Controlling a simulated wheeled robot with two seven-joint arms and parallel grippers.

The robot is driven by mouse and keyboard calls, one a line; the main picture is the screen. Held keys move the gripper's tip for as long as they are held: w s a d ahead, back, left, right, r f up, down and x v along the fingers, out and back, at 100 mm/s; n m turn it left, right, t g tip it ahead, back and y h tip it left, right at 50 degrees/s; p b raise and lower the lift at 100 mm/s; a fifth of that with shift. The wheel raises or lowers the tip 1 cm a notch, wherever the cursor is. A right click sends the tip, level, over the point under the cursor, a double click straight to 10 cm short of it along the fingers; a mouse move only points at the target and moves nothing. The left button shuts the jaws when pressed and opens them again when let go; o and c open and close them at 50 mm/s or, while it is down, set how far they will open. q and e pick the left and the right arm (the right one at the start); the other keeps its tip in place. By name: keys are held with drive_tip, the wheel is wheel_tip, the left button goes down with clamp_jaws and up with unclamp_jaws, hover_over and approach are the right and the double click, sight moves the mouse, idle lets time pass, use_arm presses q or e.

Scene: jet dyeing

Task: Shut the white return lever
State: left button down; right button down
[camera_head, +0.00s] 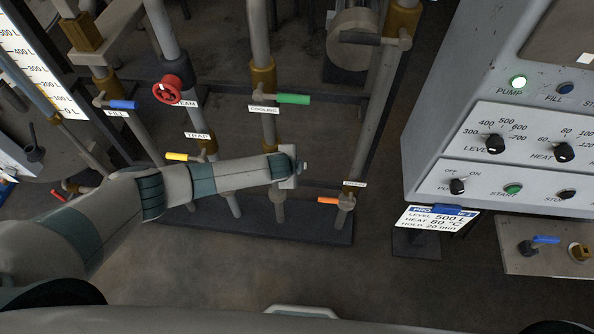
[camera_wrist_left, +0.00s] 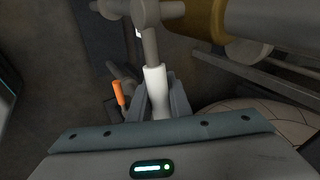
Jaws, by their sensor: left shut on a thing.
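The white return lever (camera_wrist_left: 155,80) shows in the left wrist view as a white sleeve on a grey stem, which runs up to a grey fitting (camera_wrist_left: 146,12) on a pipe. My left gripper (camera_wrist_left: 158,98) has its two fingers on either side of the white sleeve and is shut on it. In the head view my left arm reaches in from the left, and its hand (camera_head: 287,168) is in front of the pipe rack; the white lever is hidden there. My right gripper is in neither view.
An orange lever (camera_head: 328,200) is close by on the right, also in the left wrist view (camera_wrist_left: 118,93). Yellow (camera_head: 178,156), green (camera_head: 293,98) and blue (camera_head: 123,104) levers and a red wheel (camera_head: 172,88) are nearby. The control cabinet (camera_head: 425,130) stands right.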

use_arm(q)
drive_tip(key=shift+a+f+m+y, duration=0.25)
drive_tip(key=shift+f+m+y, duration=0.15)
drive_tip(key=shift+f+y, duration=0.7)
drive_tip(key=shift+s, duration=0.1)
drive_tip(key=c, duration=1.6)
unclamp_jaws()
drive_tip(key=shift+c, duration=0.2)
drive_tip(key=shift+r, duration=0.1)
drive_tip(key=b+v, duration=0.1)
drive_tip(key=v, duration=1.6)
